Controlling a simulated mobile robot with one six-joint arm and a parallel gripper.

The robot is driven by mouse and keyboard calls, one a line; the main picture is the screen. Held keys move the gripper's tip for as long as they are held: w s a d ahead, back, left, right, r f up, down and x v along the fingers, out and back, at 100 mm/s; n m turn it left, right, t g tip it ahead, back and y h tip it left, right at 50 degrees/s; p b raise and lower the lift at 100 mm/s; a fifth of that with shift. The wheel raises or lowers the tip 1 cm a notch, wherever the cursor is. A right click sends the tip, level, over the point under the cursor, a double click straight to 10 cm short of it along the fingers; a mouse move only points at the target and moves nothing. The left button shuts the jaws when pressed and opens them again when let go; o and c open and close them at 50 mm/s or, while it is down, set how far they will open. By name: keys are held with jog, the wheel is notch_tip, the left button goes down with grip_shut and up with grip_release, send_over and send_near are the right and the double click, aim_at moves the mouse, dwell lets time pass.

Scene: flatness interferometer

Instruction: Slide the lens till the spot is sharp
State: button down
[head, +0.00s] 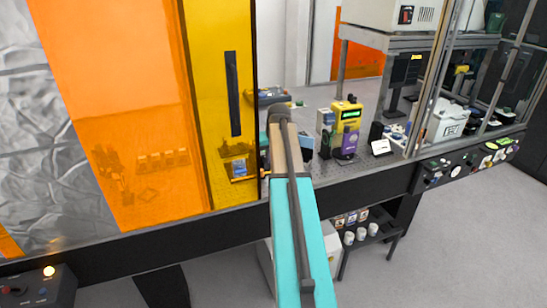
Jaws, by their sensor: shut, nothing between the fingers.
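My arm reaches from the bottom of the head view up to the opening in the enclosure, over the optical table (357,168). Its far joint hides what lies behind it, and I cannot make out my gripper's fingers. I cannot pick out the lens or the spot. Small optical parts stand near the arm's far end, partly covered by it. A yellow and purple instrument (346,128) with a small green display stands upright just right of the arm.
An orange see-through panel (130,100) and a yellow door (222,60) with a dark handle (233,93) close off the left. A shelf (390,40) stands over the table. A control panel (468,162) lines the right front edge. The right floor is clear.

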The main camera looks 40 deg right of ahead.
jog(key=shift+r+p, duration=1.05)
jog(key=shift+r, duration=1.25)
jog(key=shift+s, duration=0.1)
